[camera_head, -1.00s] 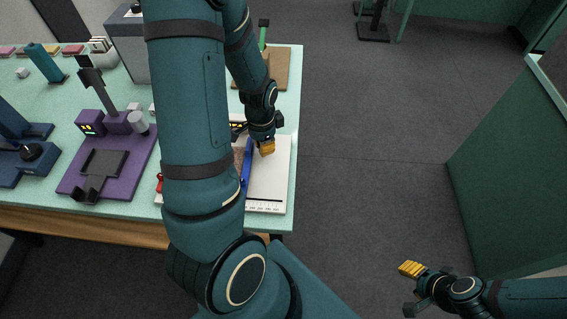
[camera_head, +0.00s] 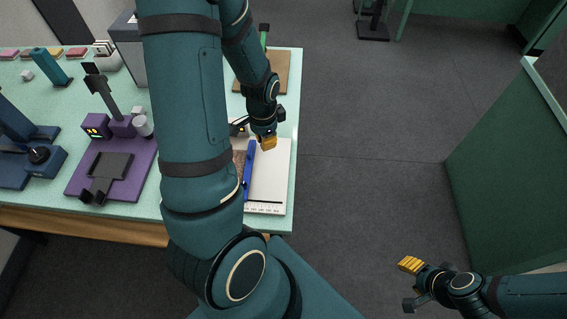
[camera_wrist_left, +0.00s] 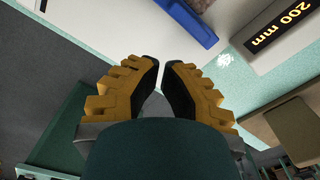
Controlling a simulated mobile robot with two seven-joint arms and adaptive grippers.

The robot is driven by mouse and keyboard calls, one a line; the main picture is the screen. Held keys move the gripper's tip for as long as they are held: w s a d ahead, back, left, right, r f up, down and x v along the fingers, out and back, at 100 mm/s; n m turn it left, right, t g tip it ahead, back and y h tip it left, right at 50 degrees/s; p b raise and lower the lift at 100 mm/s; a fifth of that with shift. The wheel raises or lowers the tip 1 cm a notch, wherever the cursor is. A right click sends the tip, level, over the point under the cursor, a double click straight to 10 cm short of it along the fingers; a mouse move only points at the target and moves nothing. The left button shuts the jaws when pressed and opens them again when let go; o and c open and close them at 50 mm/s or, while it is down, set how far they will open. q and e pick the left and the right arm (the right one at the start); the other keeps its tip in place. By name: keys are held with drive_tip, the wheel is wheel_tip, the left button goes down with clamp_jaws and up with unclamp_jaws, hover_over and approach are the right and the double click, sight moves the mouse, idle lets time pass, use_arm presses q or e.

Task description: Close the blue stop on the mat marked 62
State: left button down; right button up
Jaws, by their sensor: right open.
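The blue stop (camera_head: 248,172) is a long bar standing across a white board (camera_head: 270,180) with a ruled front edge, at the right end of the table. A brownish piece (camera_head: 238,160) lies against its left side, partly hidden by my arm. My left gripper (camera_head: 268,143) is just right of the stop's far end, apart from it as far as I can tell. My right gripper (camera_head: 411,266) is open and empty over the floor. No 62 is legible.
A display reading 200 mm (camera_wrist_left: 272,27) shows in the left wrist view. A purple stand (camera_head: 112,165) and a blue device (camera_head: 35,160) stand left on the table (camera_head: 110,212). A brown board (camera_head: 276,72) lies behind. Floor (camera_head: 370,180) right of the table is clear.

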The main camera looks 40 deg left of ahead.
use_arm(q)
wheel_tip(320, 180, up, 4)
drive_tip(key=p, duration=0.2)
drive_tip(key=shift+f+p, duration=0.1)
drive_tip(key=shift+p, duration=0.2)
drive_tip(key=shift+f, duration=0.1)
drive_tip(key=shift+n+t+h, duration=0.4)
drive_tip(key=shift+n+h, duration=0.1)
drive_tip(key=w+d+f+b, duration=0.1)
drive_tip(key=d+f, duration=0.1)
drive_tip(key=w+d+f+b, duration=0.1)
drive_tip(key=d+f, duration=0.2)
drive_tip(key=w+d+f+b, duration=0.1)
drive_tip(key=d+f, duration=0.1)
drive_tip(key=d, duration=0.1)
drive_tip(key=shift+d+f, duration=0.1)
drive_tip(key=shift+f, duration=0.05)
drive_tip(key=d+f+n+h+b, duration=0.1)
drive_tip(key=d+f+b, duration=0.1)
drive_tip(key=d+f, duration=0.2)
drive_tip(key=s+d+f+n+h+b, duration=0.1)
drive_tip(key=d+f, duration=0.4)
drive_tip(key=d, duration=0.5)
drive_tip(key=d+f+n+t+h+b, duration=0.1)
drive_tip(key=d+f+n+b, duration=0.2)
drive_tip(key=d, duration=0.4)
drive_tip(key=shift+s+d+f, duration=0.25)
drive_tip(key=shift+f, duration=0.5)
